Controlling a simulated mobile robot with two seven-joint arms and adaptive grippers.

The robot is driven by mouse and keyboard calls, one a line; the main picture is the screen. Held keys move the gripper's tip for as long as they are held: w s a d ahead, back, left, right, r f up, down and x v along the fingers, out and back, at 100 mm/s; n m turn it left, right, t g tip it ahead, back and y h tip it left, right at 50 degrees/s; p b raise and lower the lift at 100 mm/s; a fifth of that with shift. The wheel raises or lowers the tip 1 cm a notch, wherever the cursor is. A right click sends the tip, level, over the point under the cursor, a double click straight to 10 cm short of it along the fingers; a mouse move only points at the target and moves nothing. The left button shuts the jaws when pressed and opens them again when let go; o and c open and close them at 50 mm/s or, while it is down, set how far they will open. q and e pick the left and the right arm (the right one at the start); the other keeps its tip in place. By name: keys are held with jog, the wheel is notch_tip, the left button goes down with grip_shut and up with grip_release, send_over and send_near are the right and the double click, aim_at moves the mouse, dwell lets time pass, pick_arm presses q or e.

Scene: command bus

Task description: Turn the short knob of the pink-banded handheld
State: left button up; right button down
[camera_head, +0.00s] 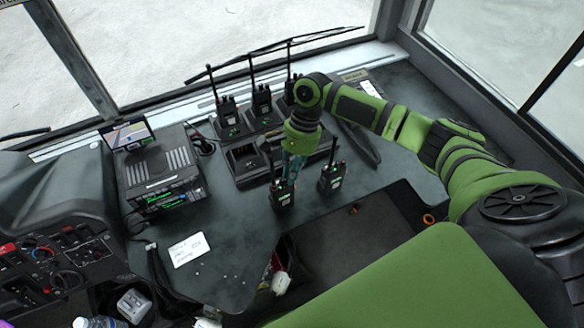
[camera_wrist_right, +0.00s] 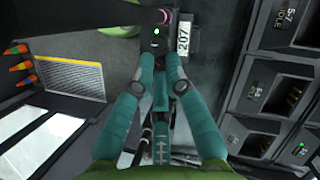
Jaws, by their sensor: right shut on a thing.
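A black handheld (camera_head: 282,197) with a small green light stands on the dark desk under my right gripper (camera_head: 290,166). In the right wrist view the handheld (camera_wrist_right: 154,42) has a pink band (camera_wrist_right: 163,15) near the top of the picture, and a "207" label (camera_wrist_right: 183,38) is beside it. My right gripper (camera_wrist_right: 156,68) has its teal fingers closed in at the handheld's near end, shut on a small part there. The fingers hide that part, so I cannot see the short knob clearly. My left gripper is in neither view.
Another handheld (camera_head: 331,180) stands close to the right. Behind is a charger rack (camera_head: 245,160) with several upright handhelds. A radio console (camera_head: 165,185) and a white note (camera_head: 189,250) are on the left. The desk's cut-out edge is in front.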

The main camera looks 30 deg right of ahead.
jog(key=c, duration=1.3)
grip_release()
jog(key=v, duration=1.2)
jog(key=shift+r, duration=0.1)
jog(key=shift+a, duration=0.1)
